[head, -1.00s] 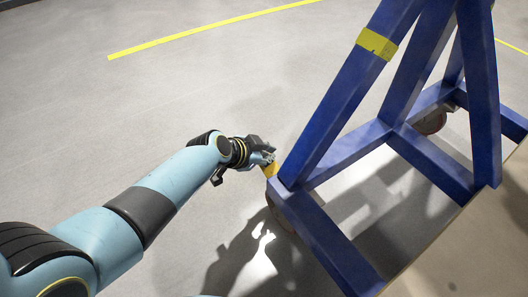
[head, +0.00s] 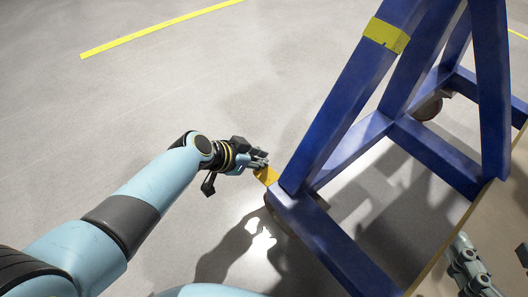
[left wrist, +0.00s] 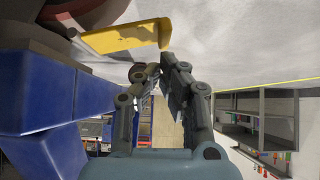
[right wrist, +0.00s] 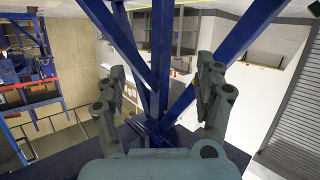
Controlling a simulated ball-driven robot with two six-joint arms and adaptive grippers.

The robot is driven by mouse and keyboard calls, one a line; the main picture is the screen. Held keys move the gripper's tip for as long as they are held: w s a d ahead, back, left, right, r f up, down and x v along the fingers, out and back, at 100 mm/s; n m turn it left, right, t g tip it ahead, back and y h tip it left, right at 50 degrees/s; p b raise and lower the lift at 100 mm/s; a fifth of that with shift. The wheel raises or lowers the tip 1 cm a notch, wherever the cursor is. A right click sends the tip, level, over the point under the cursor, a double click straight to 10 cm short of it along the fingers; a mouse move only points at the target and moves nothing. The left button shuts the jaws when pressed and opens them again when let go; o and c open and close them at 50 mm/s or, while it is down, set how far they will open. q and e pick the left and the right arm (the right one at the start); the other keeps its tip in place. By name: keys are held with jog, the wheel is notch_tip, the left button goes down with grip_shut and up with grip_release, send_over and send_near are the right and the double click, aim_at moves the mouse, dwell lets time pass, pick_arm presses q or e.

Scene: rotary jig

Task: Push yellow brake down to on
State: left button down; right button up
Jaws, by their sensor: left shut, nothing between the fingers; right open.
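The yellow brake (head: 266,175) is a small flat lever at the foot of the blue frame, over a caster. In the left wrist view the brake (left wrist: 125,38) sticks out from beside the dark red wheel. My left gripper (head: 264,160) is shut and empty, with its fingertips beside the brake's outer end. In the left wrist view its fingertips (left wrist: 160,64) are just below that end; I cannot tell whether they touch. My right gripper (head: 486,290) shows at the lower right; in the right wrist view it (right wrist: 165,75) is open and empty, facing blue beams.
The blue frame (head: 335,125) with slanted posts and a low base rail stands right of the brake. Another caster (head: 427,108) sits farther back. A tan panel edge (head: 440,262) lies at the lower right. The grey floor left of the frame is clear.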

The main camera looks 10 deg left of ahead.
pick_arm(q)
jog(key=shift+w+a+f+b, duration=0.15)
jog(key=shift+f+b, duration=0.2)
jog(key=shift+f, duration=0.1)
pick_arm(e)
jog(key=w+r+t, duration=0.3)
jog(key=w+r, duration=0.1)
jog(key=r, duration=0.2)
jog(key=shift+a+n+y, duration=0.3)
jog(key=shift+a, duration=0.05)
